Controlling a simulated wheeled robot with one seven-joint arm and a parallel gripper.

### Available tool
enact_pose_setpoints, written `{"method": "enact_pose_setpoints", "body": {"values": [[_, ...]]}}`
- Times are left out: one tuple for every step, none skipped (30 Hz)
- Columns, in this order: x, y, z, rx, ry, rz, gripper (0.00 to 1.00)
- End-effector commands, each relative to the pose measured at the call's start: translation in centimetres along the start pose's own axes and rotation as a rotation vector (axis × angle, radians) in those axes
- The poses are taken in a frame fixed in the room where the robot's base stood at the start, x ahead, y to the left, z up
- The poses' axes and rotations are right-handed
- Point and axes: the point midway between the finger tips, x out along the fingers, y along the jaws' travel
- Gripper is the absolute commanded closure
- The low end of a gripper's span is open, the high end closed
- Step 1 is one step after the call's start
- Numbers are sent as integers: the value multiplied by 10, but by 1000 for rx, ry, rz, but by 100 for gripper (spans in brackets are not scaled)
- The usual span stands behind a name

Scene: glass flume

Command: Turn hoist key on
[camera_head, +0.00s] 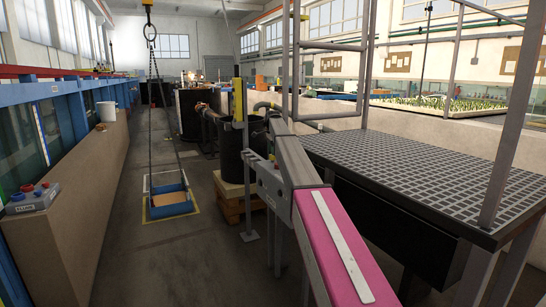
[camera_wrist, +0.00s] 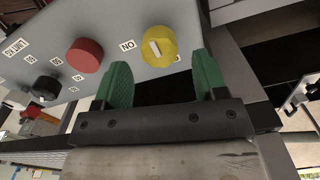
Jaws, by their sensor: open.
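In the wrist view a grey control panel (camera_wrist: 120,38) fills the upper left. It carries a yellow round knob (camera_wrist: 159,46) with a pale bar across it, beside a label that reads ON turned upside down. A red button (camera_wrist: 85,55) and a black knob (camera_wrist: 46,89) sit further left on it. Which of these is the hoist key, I cannot tell for sure. My gripper (camera_wrist: 162,72) is open, with its green fingers on either side of the space just below the yellow knob. Nothing is between the fingers, and they appear apart from the knob. The head view shows no clear fingers.
In the head view a hoist chain (camera_head: 153,75) holds a blue tray (camera_head: 170,204) low over the floor. A grating platform (camera_head: 430,175) stands at the right. A button box (camera_head: 33,197) rests on the left ledge. The middle aisle has free floor.

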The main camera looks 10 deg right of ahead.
Motion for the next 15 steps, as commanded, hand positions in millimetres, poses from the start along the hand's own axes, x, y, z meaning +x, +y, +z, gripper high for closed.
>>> {"method": "enact_pose_setpoints", "body": {"values": [[10, 1, 0, 0, 0, 2, 35], [15, 1, 0, 0, 0, 2, 35], [20, 1, 0, 0, 0, 2, 35], [22, 1, 0, 0, 0, 2, 35], [25, 0, 0, 0, 0, 1, 35], [28, 0, 0, 0, 0, 1, 35], [29, 0, 0, 0, 0, 0, 35], [30, 0, 0, 0, 0, 0, 35], [32, 0, 0, 0, 0, 0, 35], [32, 0, 0, 0, 0, 0, 35], [32, 0, 0, 0, 0, 0, 35], [32, 0, 0, 0, 0, 0, 35], [32, 0, 0, 0, 0, 0, 35], [32, 0, 0, 0, 0, 0, 35], [32, 0, 0, 0, 0, 0, 35]]}}
